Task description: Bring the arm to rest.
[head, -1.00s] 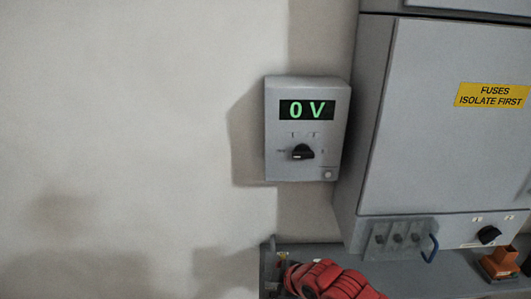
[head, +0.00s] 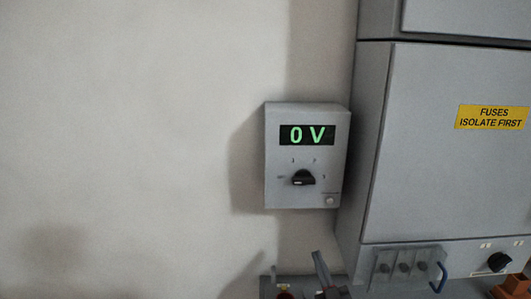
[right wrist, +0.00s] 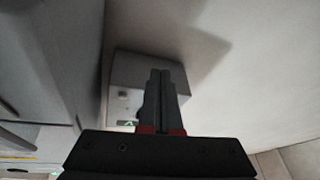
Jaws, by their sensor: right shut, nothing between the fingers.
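My right gripper (head: 318,260) comes up at the bottom edge of the head view, below the grey meter box (head: 306,155); only its upper part shows. In the right wrist view my right gripper (right wrist: 160,76) has its two dark fingers together, with nothing between them. They point toward the grey box (right wrist: 122,70) on the wall, which is partly hidden behind them. I cannot tell the exact gap, but no contact is clear. My left gripper is not in view.
The meter reads 0 V and has a black knob (head: 303,178). A grey cabinet (head: 440,150) with a yellow fuse label (head: 492,117) stands at the right. The wall (head: 130,120) at the left is bare.

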